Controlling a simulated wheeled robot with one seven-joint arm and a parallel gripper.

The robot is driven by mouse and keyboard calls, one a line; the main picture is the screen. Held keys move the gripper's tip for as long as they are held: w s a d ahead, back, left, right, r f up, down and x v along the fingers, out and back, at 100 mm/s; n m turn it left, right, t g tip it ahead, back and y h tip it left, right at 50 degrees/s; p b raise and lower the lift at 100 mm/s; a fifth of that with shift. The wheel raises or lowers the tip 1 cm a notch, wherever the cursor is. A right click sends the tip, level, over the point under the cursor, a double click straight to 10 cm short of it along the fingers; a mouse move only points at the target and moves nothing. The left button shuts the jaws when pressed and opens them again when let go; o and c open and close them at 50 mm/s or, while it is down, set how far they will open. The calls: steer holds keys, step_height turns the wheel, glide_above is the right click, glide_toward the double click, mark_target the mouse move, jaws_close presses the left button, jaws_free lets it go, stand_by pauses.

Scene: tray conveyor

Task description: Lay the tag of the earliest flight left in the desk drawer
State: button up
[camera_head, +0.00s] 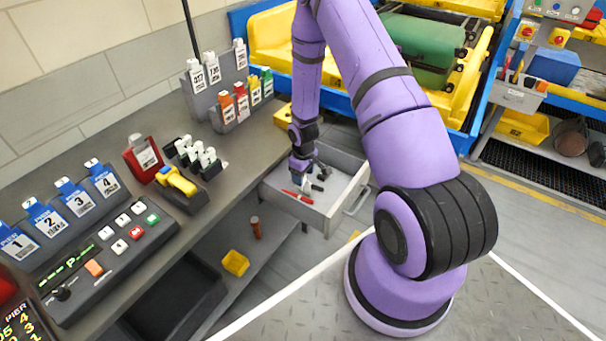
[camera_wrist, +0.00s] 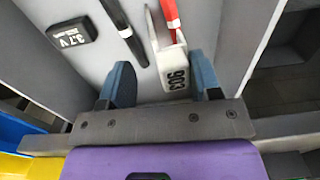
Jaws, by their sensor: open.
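The desk drawer (camera_head: 340,213) is pulled open below the desk's right end. My gripper (camera_head: 303,180) reaches down into it. In the wrist view my gripper (camera_wrist: 165,88) is open, its two blue fingers on either side of a white tag (camera_wrist: 172,62). Dark digits, seemingly 903 and turned, show on the tag. The tag is inside the drawer, its near end between the fingers; whether it touches the floor or a finger is unclear. Other white tags (camera_head: 213,72) stand in a rack at the back of the desk.
The drawer also holds a red pen (camera_wrist: 170,14), a black pen (camera_wrist: 122,28) and a 3.7 V battery (camera_wrist: 72,32). Coloured tags (camera_head: 242,102) stand in a holder on the desk. A yellow scanner (camera_head: 178,181) and a button panel (camera_head: 105,250) are farther left.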

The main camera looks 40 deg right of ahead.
steer(key=shift+r, duration=0.15)
steer(key=s+a+r+m+t, duration=0.1)
steer(key=s+a+r, duration=0.1)
steer(key=r, duration=1.1)
steer(key=s+a+r+t+h, duration=0.1)
steer(key=s+a+r, duration=0.1)
steer(key=r, duration=1.1)
steer(key=s+a+r+m, duration=0.1)
steer(key=s+a+r, duration=0.1)
steer(key=r, duration=1.2)
steer(key=s+a+r+m+t, duration=0.1)
steer(key=s+a+r, duration=0.2)
steer(key=s+r, duration=0.3)
steer(key=s+a+r+m+t, duration=0.1)
steer(key=s+r, duration=0.6)
steer(key=s, duration=0.7)
steer(key=a+t, duration=0.1)
steer(key=a, duration=0.1)
steer(key=shift+a+r+y, duration=0.15)
steer(key=shift+a+y, duration=0.25)
